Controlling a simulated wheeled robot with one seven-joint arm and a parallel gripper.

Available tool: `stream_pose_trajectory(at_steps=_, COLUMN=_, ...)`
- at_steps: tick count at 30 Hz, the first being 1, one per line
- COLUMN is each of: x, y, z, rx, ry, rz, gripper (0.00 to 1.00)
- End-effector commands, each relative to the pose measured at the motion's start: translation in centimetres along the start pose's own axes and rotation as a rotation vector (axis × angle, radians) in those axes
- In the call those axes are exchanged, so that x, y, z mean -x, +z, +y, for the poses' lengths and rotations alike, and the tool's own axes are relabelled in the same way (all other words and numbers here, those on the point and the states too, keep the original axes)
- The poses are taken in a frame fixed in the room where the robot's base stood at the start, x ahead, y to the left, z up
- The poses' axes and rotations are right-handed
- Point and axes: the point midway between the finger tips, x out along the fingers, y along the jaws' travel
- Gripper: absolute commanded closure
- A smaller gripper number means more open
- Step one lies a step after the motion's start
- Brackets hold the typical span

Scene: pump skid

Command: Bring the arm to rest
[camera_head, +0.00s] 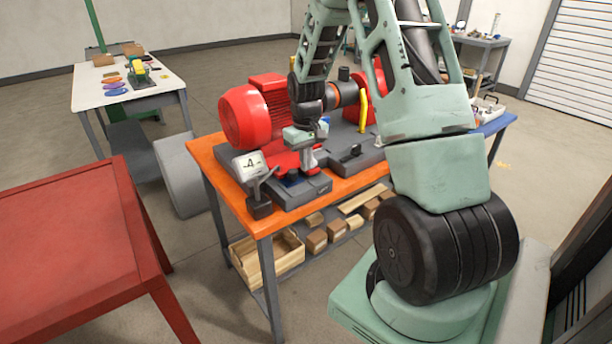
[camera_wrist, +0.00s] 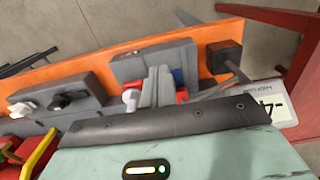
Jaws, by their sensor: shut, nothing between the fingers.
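My arm reaches over the orange table (camera_head: 222,176) and hangs above the front of the pump skid. My gripper (camera_head: 308,166) points down, shut and empty, over the grey base (camera_head: 345,160) of the skid, to the right of the small display (camera_head: 250,165). In the wrist view my gripper (camera_wrist: 160,90) shows its grey fingers close together, partly hidden behind the dark edge of my wrist. I cannot tell whether the fingertips touch anything below.
The red motor (camera_head: 245,115) stands just behind and left of my gripper. A yellow handle (camera_head: 363,112) rises to its right. A dark block (camera_wrist: 225,57) carries the display (camera_wrist: 275,105). A red table (camera_head: 70,240) is at left, a white table (camera_head: 125,90) behind. Wooden boxes lie below.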

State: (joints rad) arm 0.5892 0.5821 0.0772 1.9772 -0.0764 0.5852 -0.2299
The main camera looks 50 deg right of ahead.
Motion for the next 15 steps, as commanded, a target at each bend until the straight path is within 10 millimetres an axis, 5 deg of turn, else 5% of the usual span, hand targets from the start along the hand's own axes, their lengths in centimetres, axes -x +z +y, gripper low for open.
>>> stream_pose_trajectory(at_steps=6, x=2.3, y=0.0, z=0.0, rx=0.0, ry=0.001, rz=0.001, gripper=1.0)
stream_pose_trajectory(at_steps=15, x=2.7, y=0.0, z=0.0, rx=0.0, ry=0.0, rz=0.0, gripper=1.0)
